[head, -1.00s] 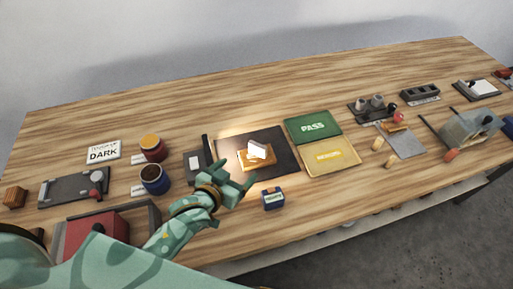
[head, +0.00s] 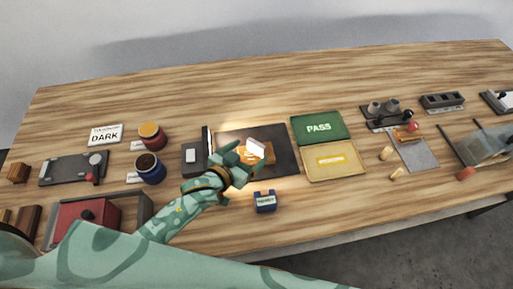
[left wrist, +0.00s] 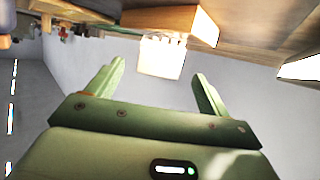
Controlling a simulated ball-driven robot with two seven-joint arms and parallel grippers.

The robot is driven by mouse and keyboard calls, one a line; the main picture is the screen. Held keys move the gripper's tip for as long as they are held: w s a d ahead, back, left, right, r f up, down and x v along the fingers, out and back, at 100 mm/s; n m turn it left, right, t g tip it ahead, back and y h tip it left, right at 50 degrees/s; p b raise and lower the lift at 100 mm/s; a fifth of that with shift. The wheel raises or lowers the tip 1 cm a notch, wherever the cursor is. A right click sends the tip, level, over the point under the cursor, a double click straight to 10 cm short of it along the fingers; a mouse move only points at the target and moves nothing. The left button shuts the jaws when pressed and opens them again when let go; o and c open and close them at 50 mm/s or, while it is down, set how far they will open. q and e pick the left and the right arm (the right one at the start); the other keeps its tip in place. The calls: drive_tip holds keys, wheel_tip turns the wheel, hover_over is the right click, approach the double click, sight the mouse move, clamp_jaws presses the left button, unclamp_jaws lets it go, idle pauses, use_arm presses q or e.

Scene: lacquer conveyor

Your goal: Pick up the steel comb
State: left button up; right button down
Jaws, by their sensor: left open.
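The steel comb, a small bright pale piece (head: 257,149), stands out on an orange-brown wooden block (head: 272,158) on the dark mat (head: 286,141). My left gripper (head: 245,158) is open at the left side of the block and hides part of it. My right gripper is not in view.
A green PASS tray (head: 318,127) and a yellow tray (head: 334,161) lie right of the mat. A small blue box (head: 265,201) stands in front. A blue cup (head: 150,168) and a red-and-yellow cup (head: 152,137) stand left. The table's back strip is clear.

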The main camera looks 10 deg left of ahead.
sight(255, 147)
use_arm(q)
drive_tip(key=shift+x, duration=0.8)
drive_tip(key=b+x, duration=0.1)
drive_tip(key=x, duration=0.4)
drive_tip(key=shift+w+d+r+b, duration=0.1)
drive_tip(key=shift+r+b, duration=0.05)
drive_tip(key=shift+b, duration=0.2)
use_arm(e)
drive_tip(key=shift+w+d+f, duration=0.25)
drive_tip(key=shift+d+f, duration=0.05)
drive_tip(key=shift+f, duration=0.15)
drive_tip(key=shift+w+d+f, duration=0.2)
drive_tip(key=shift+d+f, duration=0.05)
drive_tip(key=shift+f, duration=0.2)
use_arm(q)
drive_tip(key=c, duration=1.2)
drive_tip(key=shift+c, duration=0.2)
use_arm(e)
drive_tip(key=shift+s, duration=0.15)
use_arm(q)
drive_tip(key=shift+r, duration=0.1)
